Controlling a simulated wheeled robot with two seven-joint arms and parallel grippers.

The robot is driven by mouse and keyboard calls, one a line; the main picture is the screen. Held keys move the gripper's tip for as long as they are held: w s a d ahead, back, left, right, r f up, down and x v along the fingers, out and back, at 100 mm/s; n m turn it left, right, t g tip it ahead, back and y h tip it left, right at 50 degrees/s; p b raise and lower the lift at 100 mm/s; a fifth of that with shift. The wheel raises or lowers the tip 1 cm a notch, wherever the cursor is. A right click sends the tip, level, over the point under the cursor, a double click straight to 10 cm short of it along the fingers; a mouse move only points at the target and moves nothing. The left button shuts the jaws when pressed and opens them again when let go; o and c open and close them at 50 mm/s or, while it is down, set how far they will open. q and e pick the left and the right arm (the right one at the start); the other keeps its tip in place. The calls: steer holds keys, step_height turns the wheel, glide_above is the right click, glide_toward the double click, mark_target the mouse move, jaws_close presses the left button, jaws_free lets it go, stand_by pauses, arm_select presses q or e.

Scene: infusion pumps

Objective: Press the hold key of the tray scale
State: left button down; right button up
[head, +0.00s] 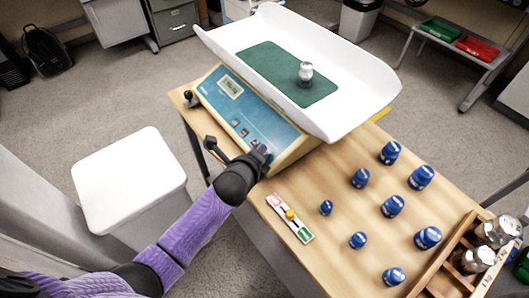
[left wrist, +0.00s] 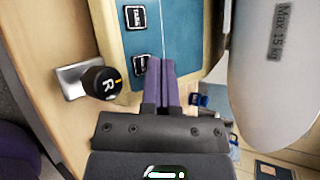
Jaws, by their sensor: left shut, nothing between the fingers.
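The tray scale (head: 250,110) stands at the table's back left, with a white tray (head: 365,92) on top. Its blue front panel has a display (head: 231,87) and a row of small dark keys (head: 243,132). My left gripper (head: 262,151) is shut and empty at the panel's lower right end. In the left wrist view the shut fingertips (left wrist: 160,63) lie over the blue panel, just beside a dark key (left wrist: 141,65) whose label I cannot read. Another key, seemingly marked TARE (left wrist: 135,17), is farther up. I cannot tell whether the fingertips touch the panel. My right gripper is not in view.
A metal weight (head: 306,72) stands on the tray's green mat (head: 270,68). A black knob marked R (left wrist: 98,85) sits beside the panel.

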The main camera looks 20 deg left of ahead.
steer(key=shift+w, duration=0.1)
arm_select(q)
steer(key=shift+w+d+f+b, duration=0.15)
steer(key=shift+f+b, duration=0.15)
steer(key=shift+f, duration=0.15)
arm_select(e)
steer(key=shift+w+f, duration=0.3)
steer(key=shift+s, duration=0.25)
